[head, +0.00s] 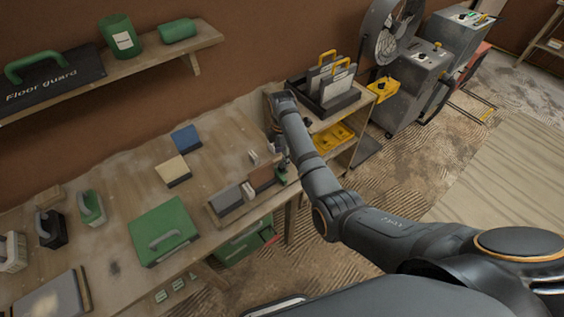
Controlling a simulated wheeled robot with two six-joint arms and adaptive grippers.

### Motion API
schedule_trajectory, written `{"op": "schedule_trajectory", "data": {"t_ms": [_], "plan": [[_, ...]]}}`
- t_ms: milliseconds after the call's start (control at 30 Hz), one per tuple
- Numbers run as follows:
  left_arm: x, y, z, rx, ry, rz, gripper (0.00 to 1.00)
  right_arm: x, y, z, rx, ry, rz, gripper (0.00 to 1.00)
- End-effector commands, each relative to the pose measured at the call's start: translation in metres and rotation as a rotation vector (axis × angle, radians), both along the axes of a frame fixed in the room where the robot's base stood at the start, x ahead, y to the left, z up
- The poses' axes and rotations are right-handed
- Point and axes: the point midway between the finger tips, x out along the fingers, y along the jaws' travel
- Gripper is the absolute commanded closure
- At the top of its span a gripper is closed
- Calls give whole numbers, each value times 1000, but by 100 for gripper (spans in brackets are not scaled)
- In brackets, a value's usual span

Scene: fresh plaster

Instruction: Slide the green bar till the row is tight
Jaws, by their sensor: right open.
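A row of blocks stands in a shallow wooden tray (216,217) near the bench's front edge. From left to right it holds a grey block (227,200), a narrow pale piece (248,190) and a brown block (263,178). A small green piece, seemingly the green bar (282,174), shows at the right end, partly hidden by my gripper. My right gripper (281,160) points down at that end, open. Whether it touches the bar, and how wide any gaps are, I cannot tell. My left gripper is out of view.
On the bench (110,200) lie a green case (163,231), a blue block (186,138), a tan block (173,171) and several handled tools at left. A rack of plates (330,90) stands right of my wrist. A shelf (150,60) runs above.

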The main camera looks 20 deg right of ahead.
Motion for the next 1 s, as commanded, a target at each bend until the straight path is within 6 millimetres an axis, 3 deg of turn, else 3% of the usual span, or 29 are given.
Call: {"op": "schedule_trajectory", "data": {"t_ms": [100,300,633,1000], "plan": [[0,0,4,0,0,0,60,-1,0,-23,0,3,0,48],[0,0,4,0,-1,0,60,0,0,-48,0,0,0,48],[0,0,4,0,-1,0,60,0,0,-53,0,-1,0,50],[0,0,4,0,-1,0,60,0,0,-53,0,-1,0,100]]}}
